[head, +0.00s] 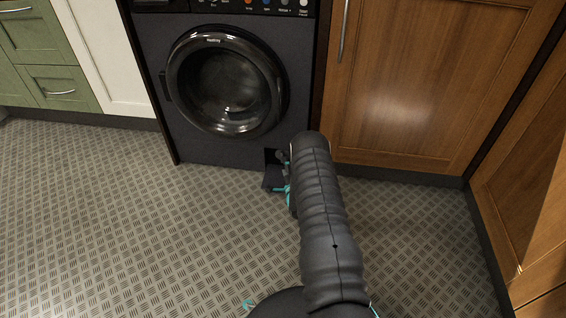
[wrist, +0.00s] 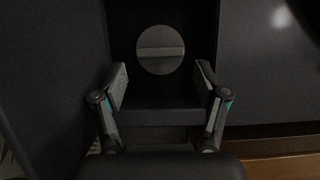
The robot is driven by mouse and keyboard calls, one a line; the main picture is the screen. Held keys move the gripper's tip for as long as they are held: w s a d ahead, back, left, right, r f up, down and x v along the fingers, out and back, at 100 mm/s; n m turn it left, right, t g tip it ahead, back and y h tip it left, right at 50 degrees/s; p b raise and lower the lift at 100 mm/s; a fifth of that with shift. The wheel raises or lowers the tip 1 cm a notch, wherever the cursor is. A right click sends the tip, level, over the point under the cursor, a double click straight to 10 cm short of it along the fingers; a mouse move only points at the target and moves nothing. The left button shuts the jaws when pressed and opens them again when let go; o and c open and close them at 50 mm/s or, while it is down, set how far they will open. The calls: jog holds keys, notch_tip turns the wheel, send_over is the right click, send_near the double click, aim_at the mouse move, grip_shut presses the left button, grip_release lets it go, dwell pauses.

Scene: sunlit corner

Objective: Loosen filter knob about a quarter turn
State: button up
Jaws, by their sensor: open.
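The filter knob (wrist: 160,50) is a round grey disc with a raised bar across it. In the wrist view the bar lies about level, inside a dark recess at the washing machine's lower front. My gripper (wrist: 161,78) is open, with one finger to the lower left of the knob and one to the lower right. The fingers look apart from the knob, with nothing between them. In the head view my gripper (head: 283,165) is at the recess, mostly hidden by my arm. The filter flap (head: 273,178) hangs open below the recess.
The dark washing machine (head: 222,145) has its round door (head: 228,85) shut. A wooden cupboard (head: 420,90) stands close on the right, with another cupboard (head: 535,190) at the far right. The patterned floor (head: 130,220) is clear to the left.

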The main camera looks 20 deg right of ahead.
jog(key=shift+x, duration=2.05)
jog(key=shift+a, duration=0.1)
jog(key=c, duration=0.9)
jog(key=shift+o, duration=0.2)
